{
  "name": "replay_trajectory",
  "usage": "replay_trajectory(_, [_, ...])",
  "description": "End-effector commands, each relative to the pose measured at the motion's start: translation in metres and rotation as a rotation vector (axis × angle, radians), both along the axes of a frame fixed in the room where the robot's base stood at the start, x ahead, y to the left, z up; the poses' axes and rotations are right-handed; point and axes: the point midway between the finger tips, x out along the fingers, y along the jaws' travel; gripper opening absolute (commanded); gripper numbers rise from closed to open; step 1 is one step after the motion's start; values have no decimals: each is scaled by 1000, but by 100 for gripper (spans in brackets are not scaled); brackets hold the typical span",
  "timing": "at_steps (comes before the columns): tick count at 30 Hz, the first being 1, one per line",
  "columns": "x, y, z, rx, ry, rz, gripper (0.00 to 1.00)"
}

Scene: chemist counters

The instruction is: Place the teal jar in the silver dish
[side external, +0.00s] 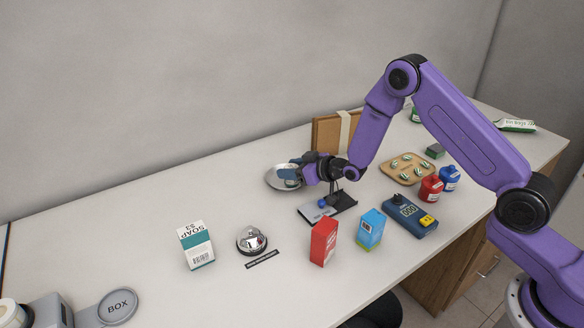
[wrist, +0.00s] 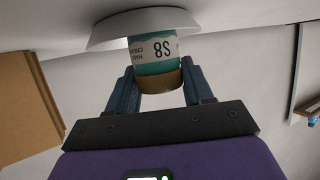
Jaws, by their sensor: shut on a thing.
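The teal jar (wrist: 152,55) has a white label and a gold-brown lid. In the wrist view it sits between the two blue fingers of my gripper (wrist: 158,88), which is shut on it near the lid. The silver dish (wrist: 105,36) lies just beyond the jar and is partly hidden by it. In the side view my gripper (side external: 292,173) is at the right part of the silver dish (side external: 274,181), with the jar mostly hidden by the fingers. I cannot tell whether the jar touches the dish.
The counter left of the dish is clear.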

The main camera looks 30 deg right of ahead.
Motion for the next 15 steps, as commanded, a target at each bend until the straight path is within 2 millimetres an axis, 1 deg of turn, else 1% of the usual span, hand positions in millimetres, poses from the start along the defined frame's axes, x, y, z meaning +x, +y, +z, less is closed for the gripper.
replay_trajectory(10, [0, 0, -8, -3, 0, 1, 18])
replay_trajectory(11, [0, 0, -9, -3, 1, 1, 61])
replay_trajectory(12, [0, 0, -9, -4, 0, 2, 74])
replay_trajectory(13, [0, 0, -8, -5, 0, 2, 77])
replay_trajectory(15, [0, 1, -8, -5, -1, 2, 77])
